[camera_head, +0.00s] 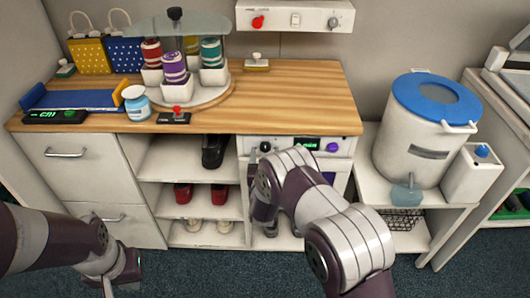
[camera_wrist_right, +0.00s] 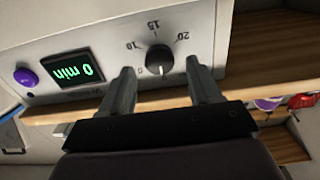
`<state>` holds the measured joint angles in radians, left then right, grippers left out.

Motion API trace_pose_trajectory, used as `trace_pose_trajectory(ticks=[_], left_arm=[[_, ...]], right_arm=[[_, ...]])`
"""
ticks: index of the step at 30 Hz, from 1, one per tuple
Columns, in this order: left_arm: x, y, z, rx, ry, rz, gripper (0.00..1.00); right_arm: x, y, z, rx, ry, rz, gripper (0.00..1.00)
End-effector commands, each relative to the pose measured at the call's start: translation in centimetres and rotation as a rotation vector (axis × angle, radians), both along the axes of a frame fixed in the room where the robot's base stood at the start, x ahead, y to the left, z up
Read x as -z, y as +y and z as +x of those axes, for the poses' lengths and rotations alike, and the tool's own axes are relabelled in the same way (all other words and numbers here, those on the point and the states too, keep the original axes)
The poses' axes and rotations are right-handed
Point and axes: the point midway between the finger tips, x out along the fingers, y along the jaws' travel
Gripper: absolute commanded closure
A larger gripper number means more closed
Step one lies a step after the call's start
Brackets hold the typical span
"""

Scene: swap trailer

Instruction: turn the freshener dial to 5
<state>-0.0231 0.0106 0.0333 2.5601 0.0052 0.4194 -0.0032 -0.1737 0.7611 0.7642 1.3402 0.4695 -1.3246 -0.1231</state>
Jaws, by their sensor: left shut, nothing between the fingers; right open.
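The freshener dial (camera_wrist_right: 159,59) is a black round knob with a white pointer line, on a white panel that appears upside down in the right wrist view. The pointer points toward the bottom of that view. Marks 10, 15 and 20 are readable around it; a smaller mark by the left finger is hard to read. The green display (camera_wrist_right: 67,71) reads 0 min. My right gripper (camera_wrist_right: 158,88) is open, its fingers to either side of the dial, with no visible contact. My left gripper (camera_head: 122,274) is shut and empty at lower left.
A purple button (camera_wrist_right: 26,77) is beside the display. The wooden counter (camera_head: 290,105) carries a rack of spools and small items. Shoes (camera_head: 214,151) stand on shelves below. A white bin (camera_head: 412,130) with a blue lid stands at right.

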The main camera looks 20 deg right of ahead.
Motion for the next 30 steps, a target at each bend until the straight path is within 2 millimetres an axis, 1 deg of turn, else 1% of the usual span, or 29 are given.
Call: trace_pose_trajectory(ticks=[1,4,12,13,14,15,17,18,25,30], left_arm=[[0.1,0.0,0.0,0.0,0.0,0.0,1.0],[0.2,0.0,0.0,0.0,0.0,0.0,1.0],[0.1,0.0,0.0,0.0,0.0,0.0,1.0],[0.1,0.0,0.0,0.0,0.0,0.0,1.0],[0.1,0.0,0.0,0.0,0.0,0.0,1.0],[0.1,0.0,0.0,0.0,0.0,0.0,1.0],[0.1,0.0,0.0,0.0,0.0,0.0,1.0],[0.1,0.0,0.0,0.0,0.0,0.0,1.0],[0.3,0.0,0.0,0.0,0.0,0.0,1.0],[0.7,0.0,0.0,0.0,0.0,0.0,1.0]], right_arm=[[0.1,-0.2,0.6,0.001,-0.001,0.0,0.38],[0.0,-0.4,1.4,0.001,0.0,-0.001,0.38],[0.0,-0.5,1.6,0.0,0.001,-0.001,0.38],[0.0,-0.5,1.6,0.0,0.001,-0.001,0.44],[0.0,-0.5,1.6,0.0,0.001,-0.001,0.54],[0.0,-0.5,1.6,0.0,0.001,-0.001,0.67],[0.0,-0.5,1.6,0.0,0.001,-0.001,0.86],[0.0,-0.5,1.6,0.0,0.001,-0.001,0.93],[0.1,-0.4,1.6,0.0,-0.001,0.012,0.93],[0.2,-0.5,1.6,0.0,-0.017,0.067,0.93]])
